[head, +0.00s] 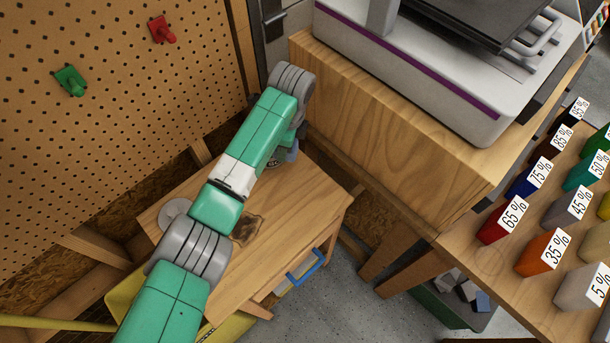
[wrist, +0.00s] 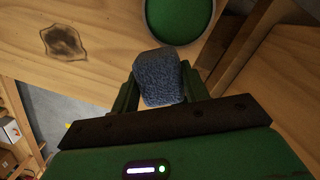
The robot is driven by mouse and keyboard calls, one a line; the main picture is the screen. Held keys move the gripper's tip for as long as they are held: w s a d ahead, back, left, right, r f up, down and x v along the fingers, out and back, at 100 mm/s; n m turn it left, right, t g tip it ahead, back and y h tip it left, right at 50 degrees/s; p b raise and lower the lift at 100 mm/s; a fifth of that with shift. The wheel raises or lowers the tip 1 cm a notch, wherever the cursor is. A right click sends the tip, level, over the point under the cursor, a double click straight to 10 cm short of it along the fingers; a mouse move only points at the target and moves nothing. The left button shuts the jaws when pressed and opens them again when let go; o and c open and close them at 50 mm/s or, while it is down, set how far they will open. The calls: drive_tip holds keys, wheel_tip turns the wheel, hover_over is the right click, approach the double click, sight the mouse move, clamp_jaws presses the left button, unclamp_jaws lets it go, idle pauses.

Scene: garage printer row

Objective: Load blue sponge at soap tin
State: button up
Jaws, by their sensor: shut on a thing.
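The blue sponge (wrist: 160,78) is a rough-textured block held between the green fingers of my gripper (wrist: 157,88) in the wrist view. A round tin with a green inside (wrist: 180,18), which looks like the soap tin, lies just past the sponge at the top of that view. The sponge appears apart from the tin, but its height above the bench is hard to judge.
The wooden bench (head: 312,190) has a dark stain (head: 247,228) and a grey disc (head: 174,212) on it. A printer on a wooden stand (head: 390,115) rises at the right; a pegboard (head: 110,120) stands at the left.

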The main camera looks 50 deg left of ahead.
drive_tip(key=s+a+r+m+b, duration=0.1)
drive_tip(key=a+r+m, duration=0.2)
drive_tip(key=a+m, duration=0.4)
drive_tip(key=shift+t, duration=0.4)
wheel_tip(320, 180, down, 6)
drive_tip(key=b, duration=0.6)
drive_tip(key=shift+a, duration=0.1)
drive_tip(key=shift+r, duration=0.1)
drive_tip(key=shift+f+p, duration=0.3)
drive_tip(key=shift+f, duration=0.3)
idle(1.7)
wheel_tip(320, 180, up, 7)
drive_tip(key=p, duration=0.7)
